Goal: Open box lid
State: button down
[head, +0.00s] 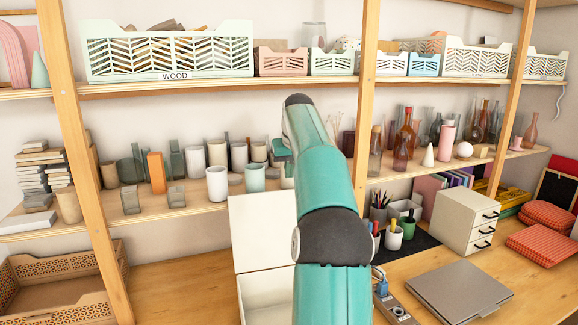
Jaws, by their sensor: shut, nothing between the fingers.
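A white box (265,298) stands on the wooden desk at the lower middle, partly hidden behind my teal arm. A flat white panel, which looks like its lid (262,235), rises behind it, in front of the middle shelf. The line where the panel meets the box is visible, but its right part is hidden by my arm. My gripper (282,149) shows only as a small teal piece left of my upper arm, in front of the middle shelf. It appears above the panel and apart from it, shut and empty. Its fingertips are hard to make out.
The middle shelf holds several cups (217,183) and glass bottles (404,140) close around my arm. Wooden posts (87,160) stand at both sides. A grey laptop (459,291), white drawers (465,220) and pen cups (393,236) are on the right. Bare desk shows left of the box.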

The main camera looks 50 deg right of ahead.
aim_at(287, 183)
jog(key=shift+x, duration=2.8)
jog(key=shift+a, duration=0.1)
